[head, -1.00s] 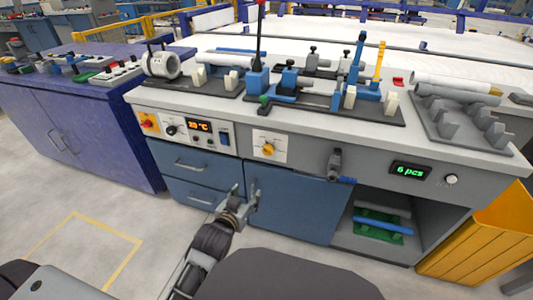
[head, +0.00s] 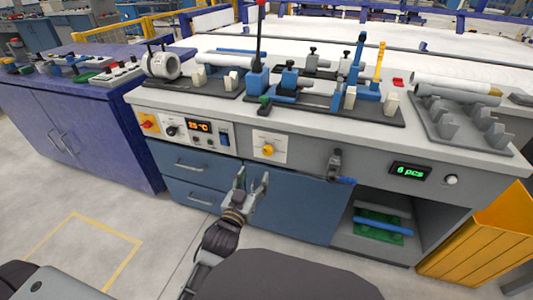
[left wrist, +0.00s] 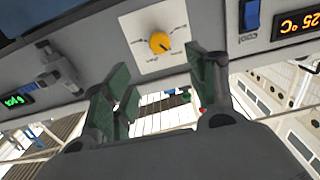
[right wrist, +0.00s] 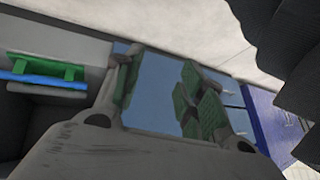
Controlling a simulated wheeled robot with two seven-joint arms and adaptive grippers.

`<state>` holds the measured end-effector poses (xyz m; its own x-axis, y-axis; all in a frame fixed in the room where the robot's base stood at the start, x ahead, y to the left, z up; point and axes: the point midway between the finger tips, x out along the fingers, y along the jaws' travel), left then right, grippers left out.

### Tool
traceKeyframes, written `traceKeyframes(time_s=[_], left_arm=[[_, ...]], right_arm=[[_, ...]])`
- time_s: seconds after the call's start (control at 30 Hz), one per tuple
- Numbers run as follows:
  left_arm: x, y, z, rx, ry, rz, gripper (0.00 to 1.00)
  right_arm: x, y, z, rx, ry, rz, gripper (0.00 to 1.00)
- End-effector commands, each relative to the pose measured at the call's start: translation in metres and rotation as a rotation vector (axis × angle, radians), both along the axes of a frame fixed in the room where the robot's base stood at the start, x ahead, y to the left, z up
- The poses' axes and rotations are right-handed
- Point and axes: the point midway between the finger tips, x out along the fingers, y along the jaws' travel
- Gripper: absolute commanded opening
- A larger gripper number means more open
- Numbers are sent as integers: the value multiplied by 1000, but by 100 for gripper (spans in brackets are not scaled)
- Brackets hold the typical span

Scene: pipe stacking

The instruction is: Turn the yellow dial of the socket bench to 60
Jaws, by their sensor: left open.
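The yellow dial (head: 268,150) sits on a white square plate (head: 258,138) on the bench's front panel, above the blue cabinet door. The left wrist view shows the dial (left wrist: 160,42) with marks printed around it, too small to read. My left gripper (head: 253,178) is open and empty, below and a little in front of the dial, not touching it. In the left wrist view its green-padded fingers (left wrist: 162,80) stand apart with the dial beyond, between them. My right gripper (right wrist: 165,85) shows only in its own wrist view, its fingers apart and empty, facing the blue cabinet front.
Left of the dial are a red knob on a yellow plate (head: 149,121), a display reading 25 °C (head: 199,127) and a blue switch (head: 224,138). Right of it, a blue-handled valve (head: 336,168) juts out, beside a green "6 pcs" display (head: 410,171). Fixtures and pipes fill the bench top.

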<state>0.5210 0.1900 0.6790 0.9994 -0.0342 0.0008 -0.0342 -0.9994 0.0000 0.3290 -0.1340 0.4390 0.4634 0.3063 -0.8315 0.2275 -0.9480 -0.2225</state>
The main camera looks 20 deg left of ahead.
Motion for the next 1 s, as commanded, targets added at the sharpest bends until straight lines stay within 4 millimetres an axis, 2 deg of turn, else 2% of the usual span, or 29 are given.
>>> traceKeyframes(time_s=[0.37, 0.77, 1.0], left_arm=[[12, 0, 0, 0, -1, 0, 57], [39, -1, 0, 0, -1, -1, 57], [56, -2, 0, 1, -1, 0, 57]], right_arm=[[0, 1, -7, 10, -10, -7, 40], [4, 3, -19, 33, -39, -20, 40], [1, 5, -32, 47, -44, -30, 40]])
